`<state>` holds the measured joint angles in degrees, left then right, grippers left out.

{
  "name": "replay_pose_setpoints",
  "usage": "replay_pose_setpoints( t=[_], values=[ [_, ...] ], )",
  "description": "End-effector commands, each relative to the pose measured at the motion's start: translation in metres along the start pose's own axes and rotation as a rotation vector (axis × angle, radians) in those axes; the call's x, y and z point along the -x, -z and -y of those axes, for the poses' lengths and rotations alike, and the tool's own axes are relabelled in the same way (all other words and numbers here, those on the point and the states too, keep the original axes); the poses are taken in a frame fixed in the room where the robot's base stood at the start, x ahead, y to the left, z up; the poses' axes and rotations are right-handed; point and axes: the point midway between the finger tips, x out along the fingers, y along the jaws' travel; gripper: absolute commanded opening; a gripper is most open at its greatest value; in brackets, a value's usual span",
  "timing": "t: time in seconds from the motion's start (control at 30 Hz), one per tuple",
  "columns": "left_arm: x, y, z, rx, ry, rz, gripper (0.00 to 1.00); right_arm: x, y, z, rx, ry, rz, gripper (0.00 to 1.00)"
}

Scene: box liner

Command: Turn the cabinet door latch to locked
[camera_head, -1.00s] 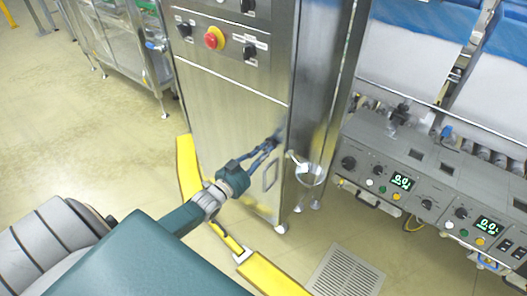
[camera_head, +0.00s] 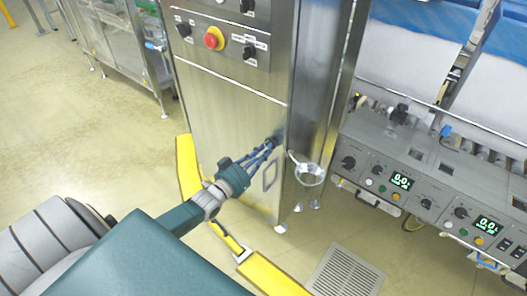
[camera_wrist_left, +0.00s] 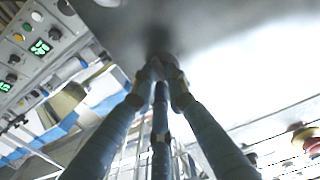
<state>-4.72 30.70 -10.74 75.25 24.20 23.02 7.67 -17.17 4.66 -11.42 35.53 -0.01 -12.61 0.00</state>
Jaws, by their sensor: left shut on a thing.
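The cabinet door (camera_head: 225,115) is a flat steel panel, and it looks closed. My left gripper (camera_head: 271,145) has its blue fingers against the door near its right edge. In the left wrist view the fingertips (camera_wrist_left: 160,72) come together at the steel surface. They are shut on the door latch, a small dark part (camera_wrist_left: 164,57) mostly hidden between and behind the fingertips. I cannot tell which way the latch points. My right gripper is in neither view.
A recessed handle (camera_head: 270,175) sits just below the gripper. A metal funnel (camera_head: 310,174) juts out at the cabinet's right side. A red emergency button (camera_head: 214,38) and black knobs are above. A yellow floor guard (camera_head: 190,170) surrounds the base. A control console (camera_head: 425,185) stands at right.

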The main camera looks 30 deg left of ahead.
Motion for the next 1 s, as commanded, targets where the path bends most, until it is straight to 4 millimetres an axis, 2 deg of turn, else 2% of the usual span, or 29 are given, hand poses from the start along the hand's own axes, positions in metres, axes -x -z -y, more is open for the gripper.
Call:
replay_pose_setpoints(
  t=[0.33,0.37,0.43,0.47,0.77,0.87,1.0],
  values=[
    [0.0,-0.001,0.0,0.005,0.0,0.002,0.0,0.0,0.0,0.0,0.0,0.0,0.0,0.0],
    [0.0,-0.001,0.0,0.005,0.0,0.002,0.18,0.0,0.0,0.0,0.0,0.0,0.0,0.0],
    [0.0,-0.001,0.0,0.004,0.0,0.002,0.32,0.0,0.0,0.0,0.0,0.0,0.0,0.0],
    [0.0,-0.001,0.0,0.004,0.0,0.002,0.33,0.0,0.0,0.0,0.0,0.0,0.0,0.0],
    [0.002,-0.001,0.0,0.003,0.0,0.001,0.33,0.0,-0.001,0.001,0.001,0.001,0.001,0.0],
    [0.01,-0.002,0.0,0.003,0.0,0.004,0.33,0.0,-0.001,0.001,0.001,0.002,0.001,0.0],
    [0.034,-0.003,-0.001,0.003,0.0,0.005,0.33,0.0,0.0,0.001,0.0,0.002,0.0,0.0]
  ],
)
